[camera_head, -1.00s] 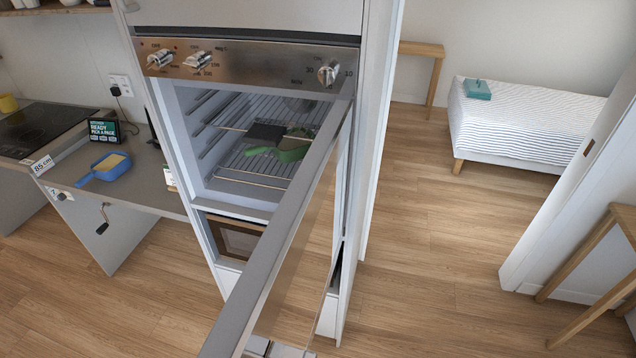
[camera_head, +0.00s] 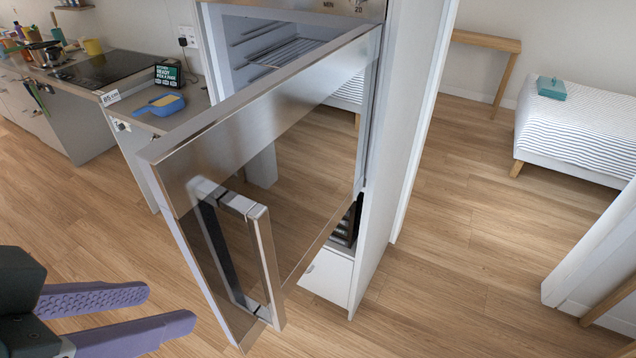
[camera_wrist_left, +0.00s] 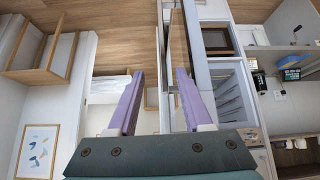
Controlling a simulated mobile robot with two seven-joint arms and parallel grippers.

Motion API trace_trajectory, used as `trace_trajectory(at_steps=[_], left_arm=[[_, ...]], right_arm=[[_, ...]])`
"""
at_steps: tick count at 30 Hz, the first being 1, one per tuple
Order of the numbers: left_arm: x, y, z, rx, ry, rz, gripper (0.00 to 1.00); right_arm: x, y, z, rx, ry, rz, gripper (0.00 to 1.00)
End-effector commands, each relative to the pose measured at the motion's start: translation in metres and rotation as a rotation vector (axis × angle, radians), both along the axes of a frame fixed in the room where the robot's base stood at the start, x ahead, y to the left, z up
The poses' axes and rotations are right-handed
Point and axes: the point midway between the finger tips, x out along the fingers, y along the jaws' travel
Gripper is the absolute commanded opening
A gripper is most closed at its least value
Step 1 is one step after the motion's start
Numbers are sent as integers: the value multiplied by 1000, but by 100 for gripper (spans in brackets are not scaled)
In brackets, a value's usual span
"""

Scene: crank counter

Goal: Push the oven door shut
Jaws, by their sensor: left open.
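The oven door (camera_head: 290,125) stands wide open, hinged at its right side on the tall oven cabinet. Its outer face with a metal bar handle (camera_head: 262,255) is turned toward me. The oven cavity (camera_head: 250,50) with wire racks shows partly behind the door. My left gripper (camera_head: 150,310) is open and empty at the lower left of the head view, left of the handle and apart from the door. In the left wrist view its two purple fingers (camera_wrist_left: 157,95) are spread, with the door edge (camera_wrist_left: 172,60) beyond them. My right gripper is not in view.
The counter on the left holds a blue pan (camera_head: 160,105), a small dark sign (camera_head: 170,75) and a cooktop (camera_head: 100,68). A striped bed (camera_head: 575,120) and a wooden table (camera_head: 485,42) stand at the right. The wooden floor around the door is clear.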

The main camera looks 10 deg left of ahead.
Motion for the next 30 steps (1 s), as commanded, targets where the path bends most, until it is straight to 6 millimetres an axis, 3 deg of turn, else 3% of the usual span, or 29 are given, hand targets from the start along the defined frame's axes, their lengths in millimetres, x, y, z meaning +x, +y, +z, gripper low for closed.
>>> trace_trajectory(at_steps=[1,6,30], left_arm=[[5,-2,-21,-11,-31,-9,50],[22,-10,-44,-52,-145,-38,50],[72,-23,-130,-225,-676,-84,50]], right_arm=[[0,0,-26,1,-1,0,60],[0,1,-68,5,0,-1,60],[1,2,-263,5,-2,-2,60]])
